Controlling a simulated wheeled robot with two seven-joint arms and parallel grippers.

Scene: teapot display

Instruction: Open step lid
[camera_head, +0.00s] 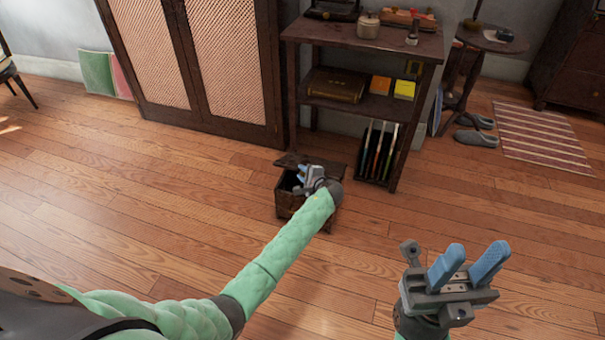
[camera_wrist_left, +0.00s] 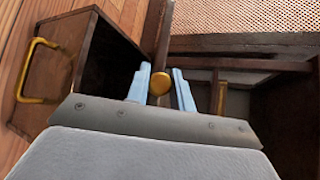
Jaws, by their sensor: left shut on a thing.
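The step is a small dark wooden box (camera_head: 290,207) on the floor in front of the shelf. Its lid (camera_head: 292,160) is raised, and a dark gap shows under it. In the left wrist view the box wall with a brass handle (camera_wrist_left: 42,70) is at the left, and the open interior shows. My left gripper (camera_head: 308,175) is at the box, partly hidden by its wrist. In the wrist view its blue fingers (camera_wrist_left: 160,88) are shut on a round brass knob (camera_wrist_left: 159,84) at the lid's edge. My right gripper (camera_head: 476,255) is empty, fingers apart, over the floor at lower right.
A dark wooden shelf (camera_head: 360,45) with books and small objects stands just behind the step. A cabinet with lattice doors (camera_head: 230,65) is at the back left. Slippers (camera_head: 475,138) and a striped rug (camera_head: 540,140) lie at the right. The floor in front is clear.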

